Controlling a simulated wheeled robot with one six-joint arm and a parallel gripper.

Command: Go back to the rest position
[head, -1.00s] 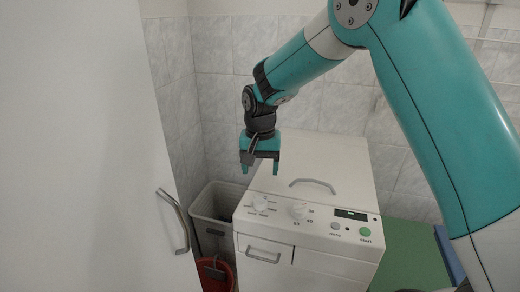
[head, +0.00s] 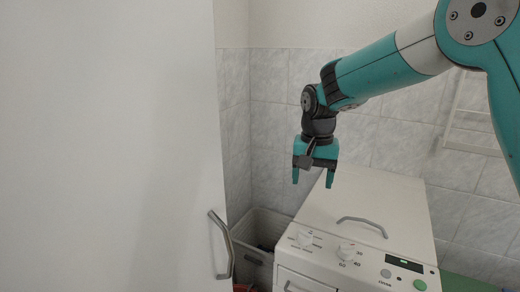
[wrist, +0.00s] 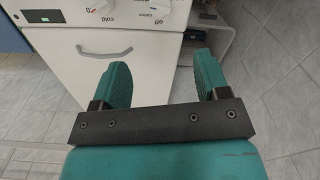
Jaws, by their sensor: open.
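My gripper (head: 313,178) hangs at the end of my teal arm, pointing down, in the head view. It is open and empty, above the back left part of the white washing machine (head: 370,205). In the wrist view my gripper (wrist: 162,82) shows two teal fingers spread apart with nothing between them. Beyond them is a white appliance front with knobs and a handle (wrist: 104,52).
A white door or panel with a metal handle (head: 221,245) fills the left side. A light laundry bin (head: 262,228) stands between it and the machine. A white rack (head: 470,110) is on the tiled wall at the right. Grey tiled floor (wrist: 285,110) shows in the wrist view.

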